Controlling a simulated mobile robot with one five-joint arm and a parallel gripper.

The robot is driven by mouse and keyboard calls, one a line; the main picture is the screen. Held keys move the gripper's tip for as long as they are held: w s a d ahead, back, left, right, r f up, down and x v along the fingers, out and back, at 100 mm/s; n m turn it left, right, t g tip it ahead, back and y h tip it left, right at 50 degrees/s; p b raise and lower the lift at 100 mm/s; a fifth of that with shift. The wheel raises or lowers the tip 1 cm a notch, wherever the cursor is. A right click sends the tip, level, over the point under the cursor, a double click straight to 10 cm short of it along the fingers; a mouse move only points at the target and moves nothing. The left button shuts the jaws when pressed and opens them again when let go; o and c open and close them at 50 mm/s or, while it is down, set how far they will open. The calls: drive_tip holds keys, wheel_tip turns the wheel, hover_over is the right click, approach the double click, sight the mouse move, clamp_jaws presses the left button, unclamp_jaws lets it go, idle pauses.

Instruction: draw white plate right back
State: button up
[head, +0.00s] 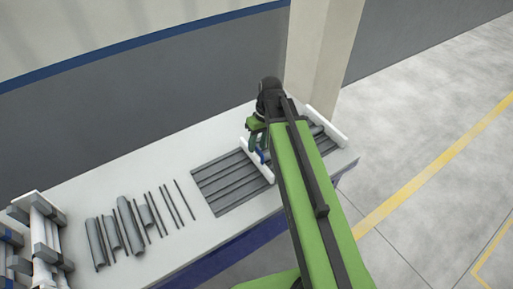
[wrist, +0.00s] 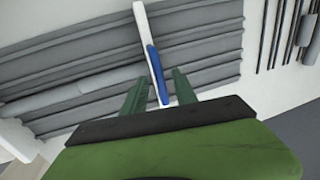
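A white plate (head: 266,174) stands across the grey grooved rack on the table. In the wrist view the white plate (wrist: 141,22) runs between my fingers, with a blue strip (wrist: 156,74) along its side. My gripper (head: 259,144) is over this plate, partly hidden by my arm in the head view. In the wrist view my gripper (wrist: 158,78) is open, with one finger on each side of the plate and gaps visible. A second white plate (head: 327,127) stands at the rack's right end; it also shows at the lower left of the wrist view (wrist: 18,140).
The grooved rack (head: 228,182) spreads left of the plate. A grey pipe (wrist: 60,97) lies in it. Several pipes and thin rods (head: 126,225) lie left on the table (head: 90,190). A white stand with grey pipes (head: 45,235) is at the far left. A pillar (head: 318,50) rises behind.

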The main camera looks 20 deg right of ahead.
clamp_jaws()
idle(1.3)
